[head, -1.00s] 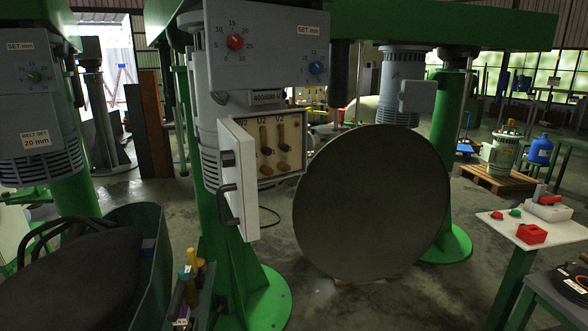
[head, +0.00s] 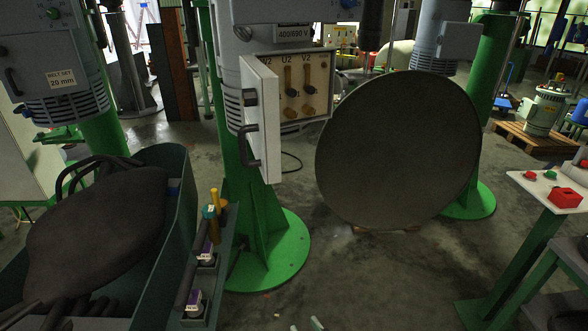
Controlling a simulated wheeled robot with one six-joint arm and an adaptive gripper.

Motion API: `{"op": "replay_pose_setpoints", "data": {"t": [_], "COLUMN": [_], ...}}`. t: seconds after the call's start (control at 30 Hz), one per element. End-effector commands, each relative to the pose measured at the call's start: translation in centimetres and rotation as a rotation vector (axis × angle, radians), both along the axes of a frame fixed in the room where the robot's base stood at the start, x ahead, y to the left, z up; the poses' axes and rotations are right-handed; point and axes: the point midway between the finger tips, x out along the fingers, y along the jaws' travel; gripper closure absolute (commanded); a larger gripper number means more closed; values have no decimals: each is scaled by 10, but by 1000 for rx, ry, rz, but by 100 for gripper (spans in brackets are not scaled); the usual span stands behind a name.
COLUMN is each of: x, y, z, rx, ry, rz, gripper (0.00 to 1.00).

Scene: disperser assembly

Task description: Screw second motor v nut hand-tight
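The open motor terminal box (head: 303,85) hangs on the motor on the green column, with a 400/690 V plate above it. Its pale panel has labels that look like W2, U2 and V2. Upright brass links stand under U2 (head: 288,78) and V2 (head: 307,76), with brass-coloured nuts on them. The nut under V2 (head: 309,90) is small, and I cannot tell how tight it is. The white door (head: 262,120), with dark handles, hides the box's left part. My gripper does not show in this view.
A green tub (head: 180,200) with a dark bulky thing stands at left, beside a narrow tray (head: 228,235) of tools. A large grey disc (head: 400,150) stands right of the column. Bare floor lies between.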

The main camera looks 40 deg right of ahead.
Motion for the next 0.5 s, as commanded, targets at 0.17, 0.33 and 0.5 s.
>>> {"op": "replay_pose_setpoints", "data": {"t": [0.17,0.33,0.5], "x": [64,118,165], "y": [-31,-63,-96], "z": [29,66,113], "rx": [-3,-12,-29], "ry": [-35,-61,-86], "rz": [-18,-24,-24], "gripper": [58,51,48]}}
